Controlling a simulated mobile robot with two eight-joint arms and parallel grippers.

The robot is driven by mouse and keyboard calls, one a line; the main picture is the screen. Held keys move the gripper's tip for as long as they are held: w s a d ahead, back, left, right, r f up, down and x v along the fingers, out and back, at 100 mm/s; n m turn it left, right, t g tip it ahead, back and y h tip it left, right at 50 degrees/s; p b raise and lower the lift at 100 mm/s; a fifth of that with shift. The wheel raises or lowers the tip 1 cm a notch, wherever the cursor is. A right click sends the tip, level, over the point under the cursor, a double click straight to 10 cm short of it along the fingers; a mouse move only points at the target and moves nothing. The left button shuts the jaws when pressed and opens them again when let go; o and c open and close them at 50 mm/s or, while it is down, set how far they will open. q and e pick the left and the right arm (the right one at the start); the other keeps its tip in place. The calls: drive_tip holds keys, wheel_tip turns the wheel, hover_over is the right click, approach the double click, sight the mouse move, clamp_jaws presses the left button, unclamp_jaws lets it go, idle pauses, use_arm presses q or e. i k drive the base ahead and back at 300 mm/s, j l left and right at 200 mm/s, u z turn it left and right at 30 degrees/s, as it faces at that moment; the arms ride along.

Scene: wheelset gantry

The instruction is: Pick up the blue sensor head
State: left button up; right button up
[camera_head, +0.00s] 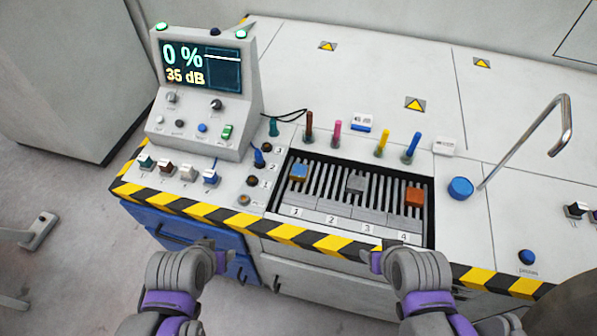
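Several blue parts show, and I cannot tell for sure which is the sensor head. A small upright blue piece (259,157) stands by the round sockets beside the slotted bay. A blue-topped block (299,172) sits in the bay above label 1. A short blue cylinder (461,188) stands right of the bay, and a slim blue stick (411,147) stands behind it. My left gripper (220,261) and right gripper (376,261) are at the bench's front edge, apart from all of these. Their finger gaps are not clear.
The slotted bay (340,225) also holds a grey block (357,184) and an orange block (415,196). A display console (205,90) stands at the left. Upright coloured sticks line the bay's back. A bent metal rod (560,125) rises at the right. The rear bench top is mostly clear.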

sight(210, 177)
drive_tip(key=u, duration=0.45)
drive_tip(key=j+u, duration=0.2)
drive_tip(key=u, duration=0.2)
drive_tip(key=i+j+u, duration=0.15)
drive_tip(key=u, duration=0.2)
drive_tip(key=i+j+u, duration=0.1)
drive_tip(key=u, duration=0.3)
drive_tip(key=i+j, duration=0.25)
